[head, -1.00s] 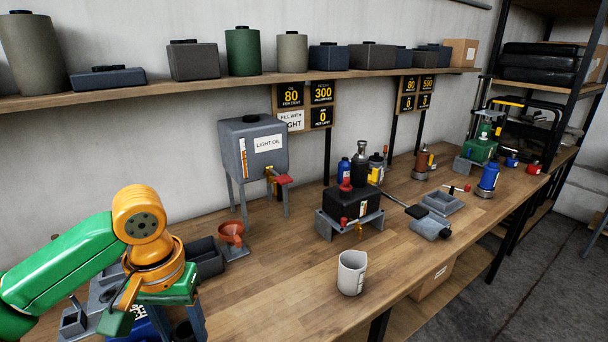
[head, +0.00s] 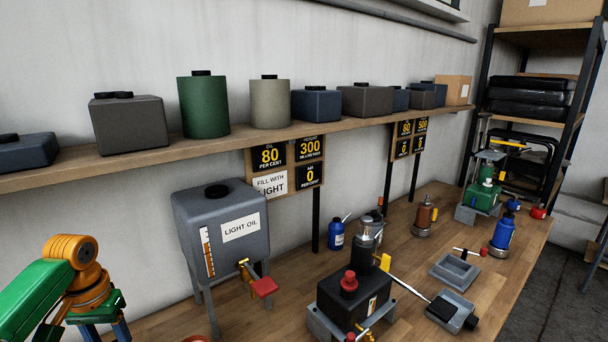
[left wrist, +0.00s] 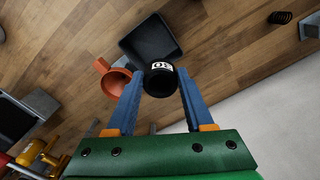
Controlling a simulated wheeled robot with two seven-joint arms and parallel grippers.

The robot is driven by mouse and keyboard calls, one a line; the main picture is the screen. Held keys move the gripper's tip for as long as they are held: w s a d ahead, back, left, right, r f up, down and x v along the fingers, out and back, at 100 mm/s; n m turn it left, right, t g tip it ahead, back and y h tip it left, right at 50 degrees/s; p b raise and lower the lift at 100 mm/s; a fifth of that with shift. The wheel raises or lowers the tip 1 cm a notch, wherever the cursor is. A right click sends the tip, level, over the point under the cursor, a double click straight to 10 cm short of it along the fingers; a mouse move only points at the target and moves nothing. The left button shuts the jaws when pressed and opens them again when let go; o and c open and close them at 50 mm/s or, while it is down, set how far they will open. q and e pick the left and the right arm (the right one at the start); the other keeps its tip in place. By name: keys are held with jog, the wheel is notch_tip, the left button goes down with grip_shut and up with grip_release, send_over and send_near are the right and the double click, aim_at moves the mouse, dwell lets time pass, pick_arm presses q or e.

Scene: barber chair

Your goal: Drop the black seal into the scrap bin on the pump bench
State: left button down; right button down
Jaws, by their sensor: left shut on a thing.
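My left gripper (head: 106,332) is at the lower left of the head view, its fingertips cut off by the bottom edge. In the left wrist view its two blue fingers (left wrist: 160,78) are closed on the black seal (left wrist: 160,86), a short round black piece with a white printed mark. An open dark box (left wrist: 150,42), which looks like the scrap bin, lies beyond the seal in that view; the seal overlaps its near edge in the picture. I cannot tell the height between them. The box is outside the head view now. My right gripper is not in view.
An orange funnel (left wrist: 115,82) stands beside the dark box. The light oil tank (head: 222,235) stands right of my left arm. A black pump unit (head: 352,302) is further right on the wooden bench (head: 285,308). A black coil (left wrist: 280,17) lies at the wrist view's top right.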

pick_arm(q)
jog(key=f, duration=0.1)
jog(key=s+f, duration=0.1)
jog(key=f, duration=0.1)
jog(key=shift+s+d, duration=0.2)
jog(key=shift+w+a+f, duration=0.15)
jog(key=shift+w+f, duration=0.35)
jog(key=shift+f, duration=0.05)
jog(key=shift+c, duration=1)
grip_release()
jog(key=shift+s+r, duration=0.15)
jog(key=shift+s, duration=0.05)
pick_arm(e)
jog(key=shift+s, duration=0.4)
pick_arm(q)
jog(key=shift+w+r, duration=0.15)
jog(key=shift+r, duration=0.25)
jog(key=r+b, duration=0.1)
jog(key=r, duration=0.5)
jog(key=shift+s+r+b, duration=0.2)
jog(key=shift+b, duration=0.15)
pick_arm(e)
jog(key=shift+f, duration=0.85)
pick_arm(q)
jog(key=shift+f, duration=0.1)
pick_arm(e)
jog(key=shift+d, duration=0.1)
